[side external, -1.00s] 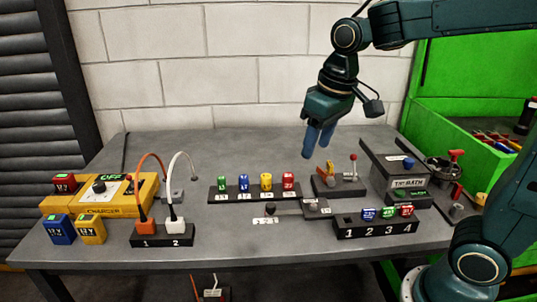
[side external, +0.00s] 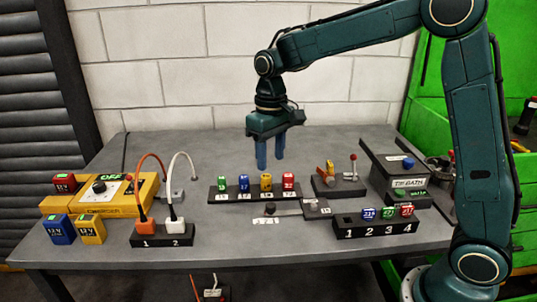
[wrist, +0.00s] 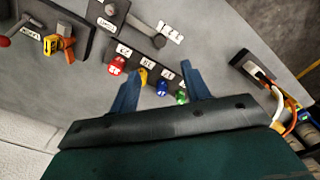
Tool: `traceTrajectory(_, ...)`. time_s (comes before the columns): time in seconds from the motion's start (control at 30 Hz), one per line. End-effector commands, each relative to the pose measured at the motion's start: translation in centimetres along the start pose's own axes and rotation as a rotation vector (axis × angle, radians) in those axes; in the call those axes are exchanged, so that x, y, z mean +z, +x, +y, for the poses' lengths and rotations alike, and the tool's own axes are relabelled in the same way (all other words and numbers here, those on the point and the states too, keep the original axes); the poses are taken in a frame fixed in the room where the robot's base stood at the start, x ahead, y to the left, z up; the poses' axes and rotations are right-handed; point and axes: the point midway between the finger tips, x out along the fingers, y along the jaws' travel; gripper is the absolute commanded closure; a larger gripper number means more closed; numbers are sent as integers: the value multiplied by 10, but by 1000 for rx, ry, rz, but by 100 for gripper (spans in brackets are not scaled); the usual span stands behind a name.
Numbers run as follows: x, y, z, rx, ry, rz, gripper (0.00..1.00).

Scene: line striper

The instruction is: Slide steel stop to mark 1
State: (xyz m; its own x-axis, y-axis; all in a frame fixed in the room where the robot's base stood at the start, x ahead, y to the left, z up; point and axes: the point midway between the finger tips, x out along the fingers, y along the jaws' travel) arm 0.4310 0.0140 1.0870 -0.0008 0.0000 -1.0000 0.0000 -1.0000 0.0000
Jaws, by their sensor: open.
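A small dark-grey knob-like piece (side external: 270,208), which looks like the steel stop, sits at the left end of a thin grey bar (side external: 288,212) on the bench. The bar runs right to a dark block (side external: 316,208). A white scale label (side external: 265,220) lies in front; its marks are too small to read surely. In the wrist view the stop (wrist: 159,41) is near the top, beside the label (wrist: 171,32). My gripper (side external: 270,164) is open and empty, fingers pointing down, above and behind the vial rack. In the wrist view its fingers (wrist: 161,80) are apart.
A rack (side external: 232,197) of coloured vials stands just behind the bar. A numbered block (side external: 350,231) is at front right, a lever unit (side external: 340,187) behind it. A yellow charger (side external: 115,193) and a two-socket block (side external: 162,240) are left. The back left bench is clear.

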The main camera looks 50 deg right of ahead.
Motion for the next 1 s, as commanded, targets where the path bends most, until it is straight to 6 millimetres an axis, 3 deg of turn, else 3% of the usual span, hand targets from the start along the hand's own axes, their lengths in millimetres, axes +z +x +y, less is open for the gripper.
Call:
traceTrajectory(0.37,1,23,0,0,0,-2,53)
traceTrajectory(1.0,1,116,0,0,0,-2,53)
